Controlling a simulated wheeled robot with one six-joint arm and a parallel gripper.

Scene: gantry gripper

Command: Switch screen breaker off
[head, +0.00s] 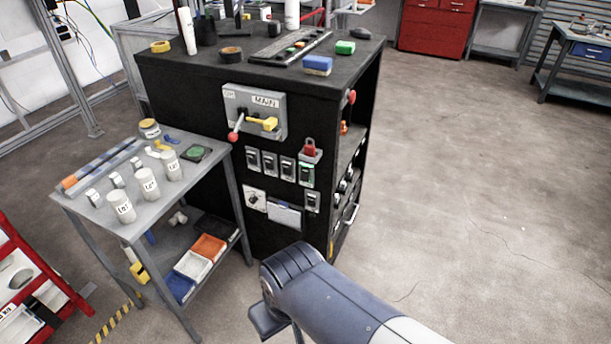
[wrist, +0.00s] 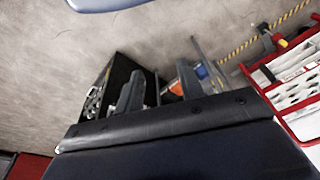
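The black cabinet (head: 190,95) carries a row of small grey breakers (head: 270,163) on its front face, with another single breaker (head: 312,201) below at the right. The rightmost breaker of the row (head: 307,174) has a greenish tint. Their labels are too small to read, so I cannot tell which is the screen breaker or how its lever stands. My gripper (wrist: 160,92) shows in the wrist view with its two dark fingers apart and nothing between them.
A grey side table (head: 100,205) with white jars stands left of the cabinet. A red rack (head: 30,275) is far left. The floor at right is clear.

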